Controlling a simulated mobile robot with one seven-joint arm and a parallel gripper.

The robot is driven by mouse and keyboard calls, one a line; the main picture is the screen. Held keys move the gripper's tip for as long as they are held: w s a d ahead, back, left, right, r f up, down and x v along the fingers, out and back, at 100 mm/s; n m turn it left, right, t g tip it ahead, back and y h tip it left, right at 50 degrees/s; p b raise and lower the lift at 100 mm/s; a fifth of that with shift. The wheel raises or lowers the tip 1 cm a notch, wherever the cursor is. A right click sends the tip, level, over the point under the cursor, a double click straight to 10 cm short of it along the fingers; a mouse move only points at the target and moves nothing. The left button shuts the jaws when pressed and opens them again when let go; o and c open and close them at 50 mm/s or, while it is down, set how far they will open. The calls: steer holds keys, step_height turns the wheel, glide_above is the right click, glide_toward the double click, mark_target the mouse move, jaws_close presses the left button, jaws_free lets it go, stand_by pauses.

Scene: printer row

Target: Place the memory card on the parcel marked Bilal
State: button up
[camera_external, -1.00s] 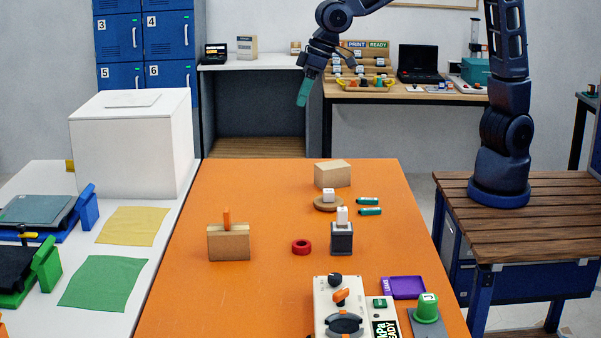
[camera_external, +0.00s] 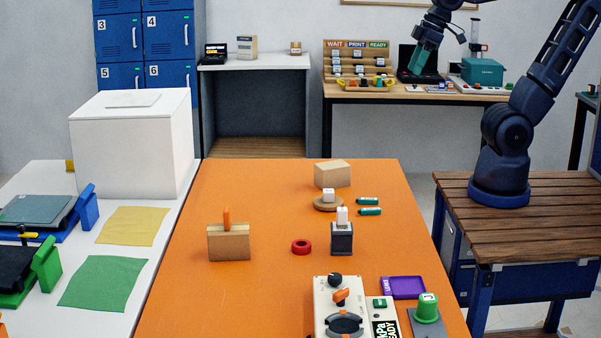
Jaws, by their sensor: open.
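My gripper (camera_external: 438,52) hangs high over the back desk, in front of the laptop. Its jaws are open, and a teal part shows at its end. A plain brown box (camera_external: 333,174) sits toward the back right of the orange table (camera_external: 222,300). A brown block (camera_external: 228,244) with an orange piece upright at its top stands at the left of that table. I can read no name Bilal on either one. I cannot pick out the memory card; small items (camera_external: 441,88) lie on the back desk (camera_external: 370,94), too small to tell.
A teal box (camera_external: 482,71) stands near my gripper.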

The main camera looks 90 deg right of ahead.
steer(key=s, duration=0.1)
steer(key=s+f, duration=0.1)
steer(key=s, duration=0.2)
steer(key=shift+s+d+f, duration=0.2)
steer(key=shift+s+d, duration=0.15)
steer(key=shift+s, duration=0.05)
stand_by(0.9)
